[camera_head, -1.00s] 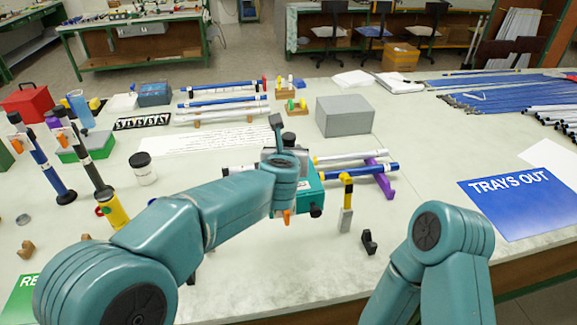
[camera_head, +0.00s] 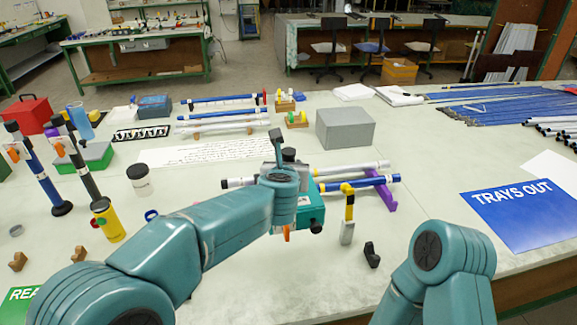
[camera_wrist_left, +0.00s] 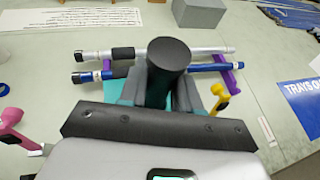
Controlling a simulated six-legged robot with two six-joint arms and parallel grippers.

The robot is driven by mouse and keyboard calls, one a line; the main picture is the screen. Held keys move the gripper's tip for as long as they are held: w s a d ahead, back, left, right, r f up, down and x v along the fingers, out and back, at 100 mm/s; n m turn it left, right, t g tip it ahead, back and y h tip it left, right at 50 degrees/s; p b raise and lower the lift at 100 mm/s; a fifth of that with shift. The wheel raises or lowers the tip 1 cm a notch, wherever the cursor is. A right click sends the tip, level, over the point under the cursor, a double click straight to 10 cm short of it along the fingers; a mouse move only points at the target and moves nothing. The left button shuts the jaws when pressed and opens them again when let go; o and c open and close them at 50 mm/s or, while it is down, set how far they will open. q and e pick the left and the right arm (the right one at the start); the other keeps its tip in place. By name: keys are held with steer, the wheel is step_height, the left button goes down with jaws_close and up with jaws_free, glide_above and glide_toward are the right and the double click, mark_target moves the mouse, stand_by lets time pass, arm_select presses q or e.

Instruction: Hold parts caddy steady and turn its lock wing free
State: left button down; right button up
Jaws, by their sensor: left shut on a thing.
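The teal parts caddy (camera_head: 311,212) stands on the bench in the middle of the head view, partly hidden behind my left arm. An orange tab (camera_head: 286,234), perhaps its lock wing, hangs at its front beside a black knob (camera_head: 316,227). The handle's lower end is hidden. My right arm shows at the lower right of the head view, but its gripper is out of sight.
White and blue rods (camera_head: 360,184) lie on purple supports (camera_head: 389,196) just behind the caddy. A yellow-topped tool (camera_head: 348,212) and a black block (camera_head: 371,254) stand to its right. A grey box (camera_head: 345,128) is farther back.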

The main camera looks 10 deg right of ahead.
step_height(320, 180, down, 15)
steer(key=b, duration=1.4)
steer(key=shift+r, duration=0.15)
